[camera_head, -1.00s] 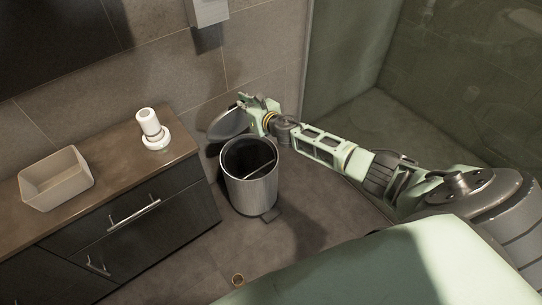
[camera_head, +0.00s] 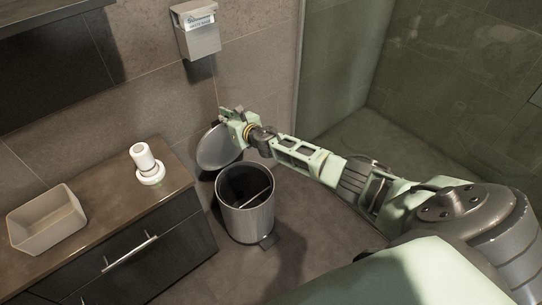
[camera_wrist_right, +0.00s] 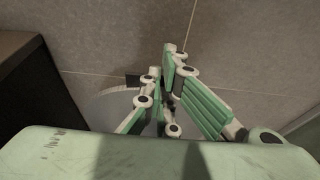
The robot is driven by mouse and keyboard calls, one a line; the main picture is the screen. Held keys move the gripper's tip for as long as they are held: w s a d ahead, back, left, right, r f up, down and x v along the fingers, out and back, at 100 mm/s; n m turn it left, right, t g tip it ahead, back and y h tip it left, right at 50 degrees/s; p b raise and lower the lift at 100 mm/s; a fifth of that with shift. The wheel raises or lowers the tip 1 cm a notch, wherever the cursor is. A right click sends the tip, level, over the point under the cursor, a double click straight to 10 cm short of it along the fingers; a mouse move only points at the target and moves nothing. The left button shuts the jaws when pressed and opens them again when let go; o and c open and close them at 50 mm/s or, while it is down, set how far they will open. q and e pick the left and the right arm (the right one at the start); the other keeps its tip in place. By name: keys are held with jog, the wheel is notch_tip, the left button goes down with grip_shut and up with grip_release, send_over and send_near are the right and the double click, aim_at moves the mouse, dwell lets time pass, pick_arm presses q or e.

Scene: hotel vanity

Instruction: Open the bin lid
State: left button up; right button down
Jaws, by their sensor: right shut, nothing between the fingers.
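The bin (camera_head: 245,222) is a grey metal cylinder on the floor beside the vanity cabinet, with a pedal (camera_head: 268,241) at its foot. Its round grey lid (camera_head: 216,148) stands raised up behind the bin, leaning towards the wall, and the dark inside of the bin shows. My right gripper (camera_head: 226,114) is shut and empty at the upper right edge of the lid; I cannot tell whether it touches it. In the right wrist view its green-padded fingers (camera_wrist_right: 170,82) show against the wall, with part of the pale lid rim (camera_wrist_right: 112,91) behind them. My left gripper is out of view.
The vanity counter (camera_head: 98,222) at left holds a beige open box (camera_head: 47,228) and a white bottle-like item (camera_head: 147,163). A box-shaped dispenser (camera_head: 197,32) hangs on the wall above the lid. A glass shower panel (camera_head: 345,60) stands at right.

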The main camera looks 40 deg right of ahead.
jog(key=a+v, duration=0.1)
jog(key=v, duration=1.1)
jog(key=shift+d, duration=0.5)
